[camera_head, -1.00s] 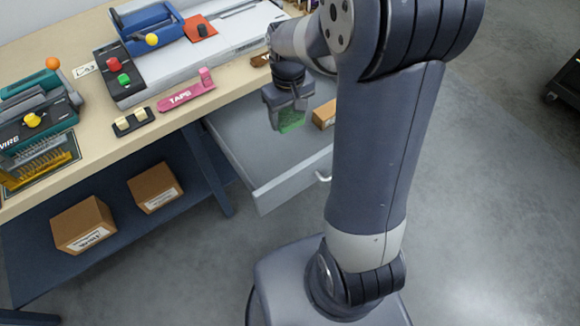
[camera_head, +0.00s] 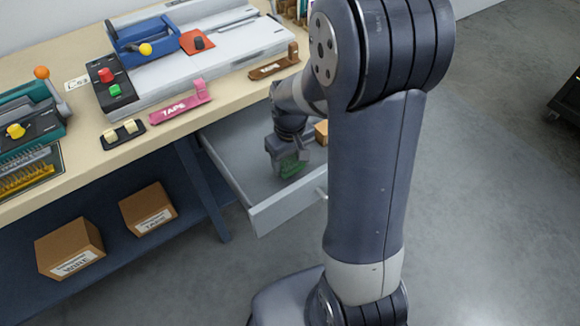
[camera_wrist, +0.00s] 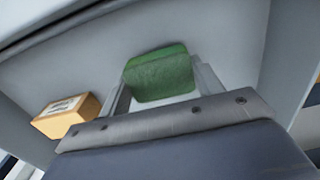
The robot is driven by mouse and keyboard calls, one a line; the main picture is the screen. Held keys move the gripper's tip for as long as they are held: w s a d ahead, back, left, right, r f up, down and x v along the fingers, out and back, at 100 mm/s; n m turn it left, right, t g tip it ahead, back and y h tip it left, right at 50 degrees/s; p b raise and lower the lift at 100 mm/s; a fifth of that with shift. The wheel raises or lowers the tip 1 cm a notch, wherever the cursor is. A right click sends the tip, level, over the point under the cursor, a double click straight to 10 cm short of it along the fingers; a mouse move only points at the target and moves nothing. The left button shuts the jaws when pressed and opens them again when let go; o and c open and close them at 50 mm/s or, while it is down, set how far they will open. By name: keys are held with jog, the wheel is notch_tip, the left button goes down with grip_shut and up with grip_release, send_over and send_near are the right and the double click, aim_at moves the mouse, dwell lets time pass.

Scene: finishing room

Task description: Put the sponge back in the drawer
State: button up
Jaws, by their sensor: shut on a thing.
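The green sponge (camera_head: 290,167) is between the fingers of my gripper (camera_head: 289,160), inside the open grey drawer (camera_head: 285,212). In the wrist view the sponge (camera_wrist: 160,76) sits between the two fingers of my gripper (camera_wrist: 160,92), with the drawer's grey floor (camera_wrist: 225,45) around it. My gripper is shut on the sponge and points down. The sponge is low in the drawer; I cannot tell whether it touches the floor.
A small cardboard box (camera_wrist: 66,115) lies in the drawer beside my gripper; it also shows in the head view (camera_head: 321,132). The workbench (camera_head: 110,160) above holds a pink tape holder (camera_head: 180,108) and machines. Labelled boxes (camera_head: 70,247) stand on the lower shelf.

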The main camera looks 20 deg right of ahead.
aim_at(290, 161)
jog(key=shift+f, duration=1.35)
jog(key=shift+f+b, duration=0.15)
jog(key=shift+b, duration=0.15)
jog(key=o, duration=0.9)
jog(key=shift+o, duration=0.2)
notch_tip(290, 161, up, 12)
jog(key=shift+r+p, duration=0.15)
jog(key=shift+p, duration=1.1)
